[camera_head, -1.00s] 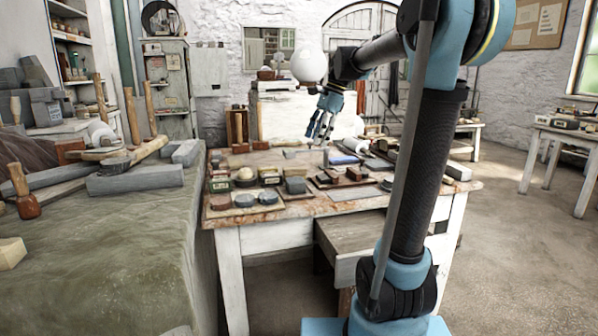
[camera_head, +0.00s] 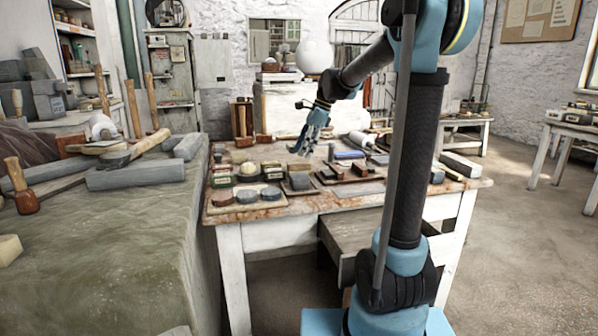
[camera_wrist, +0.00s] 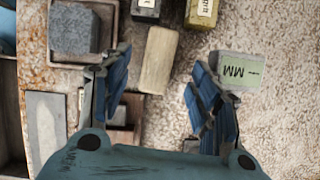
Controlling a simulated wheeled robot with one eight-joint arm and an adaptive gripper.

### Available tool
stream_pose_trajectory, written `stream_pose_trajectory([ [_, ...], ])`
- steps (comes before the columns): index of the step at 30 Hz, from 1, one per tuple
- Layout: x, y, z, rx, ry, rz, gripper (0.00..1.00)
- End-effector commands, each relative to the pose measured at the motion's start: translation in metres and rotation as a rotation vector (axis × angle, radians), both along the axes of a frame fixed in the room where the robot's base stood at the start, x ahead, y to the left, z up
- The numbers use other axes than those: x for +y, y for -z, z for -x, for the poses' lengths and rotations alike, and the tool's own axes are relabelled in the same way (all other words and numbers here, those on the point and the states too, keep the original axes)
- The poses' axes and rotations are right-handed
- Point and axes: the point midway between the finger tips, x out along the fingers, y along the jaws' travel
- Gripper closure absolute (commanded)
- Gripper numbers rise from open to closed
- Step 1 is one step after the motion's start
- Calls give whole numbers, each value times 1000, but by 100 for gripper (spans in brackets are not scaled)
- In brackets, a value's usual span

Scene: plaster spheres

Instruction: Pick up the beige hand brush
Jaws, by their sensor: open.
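A plain beige block with rounded corners, which looks like the beige hand brush (camera_wrist: 158,60), lies on the speckled tabletop in the wrist view. No bristles show. My gripper (camera_wrist: 160,68) is open and empty, with blue fingers to the left and right of the brush's near end. The brush lies between and beyond the fingertips, and I cannot tell the height gap. In the head view my gripper (camera_head: 301,151) hangs over the middle of the cluttered worktable (camera_head: 310,203). I cannot pick out the brush there for certain.
A grey block (camera_wrist: 73,28) in a tray is at upper left in the wrist view. Two labelled boxes, one dark (camera_wrist: 146,8) and one yellowish (camera_wrist: 202,12), sit beyond the brush. A pale green labelled box (camera_wrist: 238,70) is close by the right fingers. Speckled tabletop right of it is clear.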

Motion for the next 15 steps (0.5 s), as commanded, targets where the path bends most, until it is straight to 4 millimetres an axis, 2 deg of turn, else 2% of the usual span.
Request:
stream_pose_trajectory([
  [3,4,11,1,0,-1,0,43],
  [8,7,18,1,0,0,0,43],
  [15,13,47,2,0,-1,0,43],
])
